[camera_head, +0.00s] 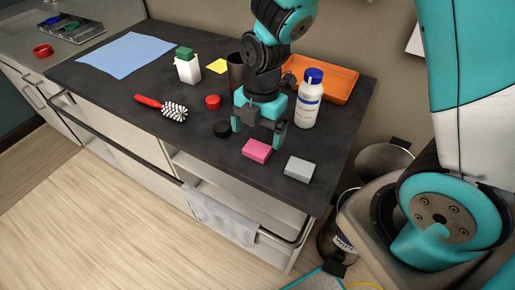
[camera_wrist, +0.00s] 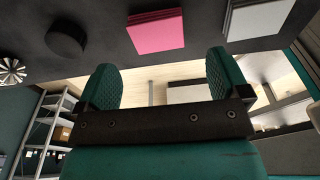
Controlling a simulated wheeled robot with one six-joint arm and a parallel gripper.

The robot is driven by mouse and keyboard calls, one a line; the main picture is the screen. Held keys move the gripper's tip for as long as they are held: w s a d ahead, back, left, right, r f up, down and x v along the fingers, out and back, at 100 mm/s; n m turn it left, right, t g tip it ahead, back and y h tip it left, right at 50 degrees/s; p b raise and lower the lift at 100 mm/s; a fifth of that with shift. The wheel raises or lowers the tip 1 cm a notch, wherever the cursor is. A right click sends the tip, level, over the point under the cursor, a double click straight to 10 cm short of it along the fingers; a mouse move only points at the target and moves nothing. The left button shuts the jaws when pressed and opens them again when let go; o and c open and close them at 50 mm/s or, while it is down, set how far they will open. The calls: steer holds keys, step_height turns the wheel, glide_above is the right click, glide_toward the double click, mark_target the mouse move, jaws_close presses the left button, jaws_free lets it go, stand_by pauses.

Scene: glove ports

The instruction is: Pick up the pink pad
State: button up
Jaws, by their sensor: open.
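The pink pad (camera_head: 257,150) lies flat on the dark worktop near its front edge, left of a grey pad (camera_head: 300,169). My gripper (camera_head: 259,130) is open and empty, with its fingers pointing down, just behind and above the pink pad in the head view. In the wrist view the pink pad (camera_wrist: 156,31) shows at the top, beyond and between the two fingertips of my gripper (camera_wrist: 162,80). The fingers appear apart from the pad, and nothing is between them.
A black round lid (camera_head: 222,129) sits left of my gripper. A white bottle with a blue cap (camera_head: 307,103) stands close on the right, before an orange tray (camera_head: 338,88). A red-handled brush (camera_head: 163,106) and red cap (camera_head: 212,101) lie farther left. The grey pad also shows in the wrist view (camera_wrist: 257,17).

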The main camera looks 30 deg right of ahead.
mark_target(257, 148)
step_height(257, 148, down, 5)
steer(key=shift+a+f+p, duration=0.1)
steer(key=shift+f+p, duration=0.05)
steer(key=shift+p, duration=0.25)
steer(key=c, duration=1)
